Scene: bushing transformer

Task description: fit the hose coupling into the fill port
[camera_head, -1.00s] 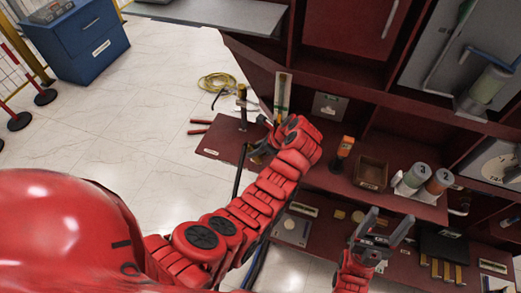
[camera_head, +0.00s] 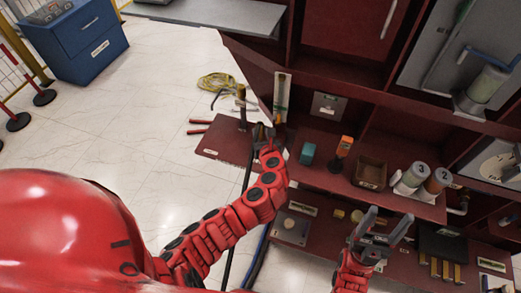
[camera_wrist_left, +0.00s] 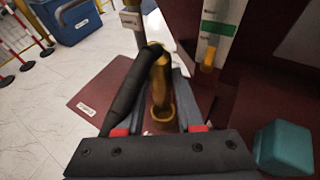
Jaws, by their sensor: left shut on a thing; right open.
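My left gripper (camera_head: 262,138) is shut on a brass hose coupling (camera_wrist_left: 160,85) with a black hose (camera_wrist_left: 128,90) bending down beside it, clearest in the left wrist view. In the head view the hose (camera_head: 247,170) hangs down from the gripper. The coupling is upright between the red-padded fingers; its upper end is near a grey post (camera_wrist_left: 132,20), and I cannot tell whether they touch. I cannot make out the fill port for certain. My right gripper (camera_head: 387,224) is open and empty above the lower shelf at the right.
A clear gauge tube (camera_head: 282,92) stands just beyond the left gripper. A teal block (camera_head: 307,153), an orange-topped item (camera_head: 344,146), a brown bin (camera_head: 370,173) and two numbered cylinders (camera_head: 414,175) sit on the red shelf. A dark red plate (camera_head: 218,143) lies at left.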

